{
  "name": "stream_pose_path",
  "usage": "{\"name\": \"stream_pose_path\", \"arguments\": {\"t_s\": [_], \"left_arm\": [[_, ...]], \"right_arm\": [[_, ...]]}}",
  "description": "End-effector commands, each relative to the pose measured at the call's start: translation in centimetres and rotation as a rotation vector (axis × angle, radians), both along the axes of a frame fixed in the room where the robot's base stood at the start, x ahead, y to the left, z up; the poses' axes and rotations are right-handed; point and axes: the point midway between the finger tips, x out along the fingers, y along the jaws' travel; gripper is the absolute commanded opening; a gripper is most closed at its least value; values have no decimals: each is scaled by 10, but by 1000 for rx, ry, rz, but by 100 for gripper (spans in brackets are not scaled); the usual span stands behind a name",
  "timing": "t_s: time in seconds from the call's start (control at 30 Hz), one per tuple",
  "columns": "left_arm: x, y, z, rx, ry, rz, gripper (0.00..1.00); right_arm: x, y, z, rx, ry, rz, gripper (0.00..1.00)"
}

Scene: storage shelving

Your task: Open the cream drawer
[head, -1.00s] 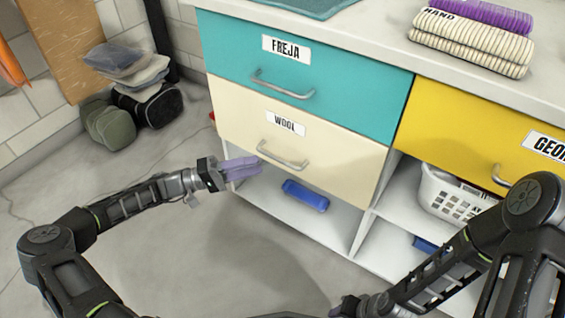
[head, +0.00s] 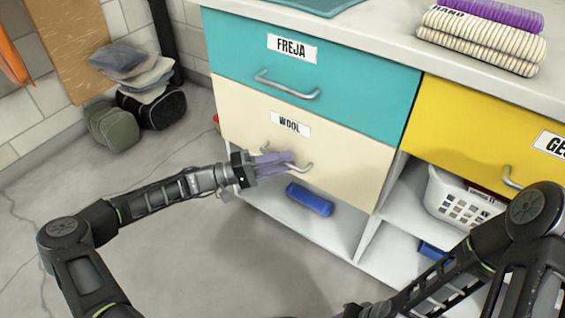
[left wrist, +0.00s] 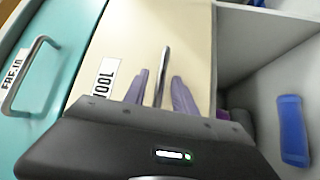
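The cream drawer (head: 240,105) is labelled WOOL and sits below the teal FREJA drawer. Its front looks flush with the cabinet. Its metal bar handle (head: 305,167) is partly hidden behind my left gripper (head: 291,160) in the head view. In the left wrist view the handle (left wrist: 163,75) runs between the two purple fingers of my left gripper (left wrist: 160,85), with a gap on each side. The fingers are open around the handle. My right arm (head: 440,285) comes in at the lower right, and its fingers are not in view.
The teal drawer (head: 350,75) is above and a yellow drawer (head: 470,125) is to the right. A blue roll (head: 310,199) lies on the open shelf below. A white basket (head: 455,205) stands in the right compartment. Bags (head: 150,105) are by the wall.

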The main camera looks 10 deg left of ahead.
Motion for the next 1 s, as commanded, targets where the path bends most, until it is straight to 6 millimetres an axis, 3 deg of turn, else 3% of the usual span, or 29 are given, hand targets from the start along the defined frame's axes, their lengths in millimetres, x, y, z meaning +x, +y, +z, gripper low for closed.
{"name": "stream_pose_path", "arguments": {"t_s": [0.13,0.53,1.0], "left_arm": [[0,0,0,0,0,0,33],[0,0,0,0,0,0,0],[0,0,0,0,0,0,0]], "right_arm": [[0,0,0,0,0,0,36],[0,0,0,0,0,0,36],[0,0,0,0,0,0,36]]}}
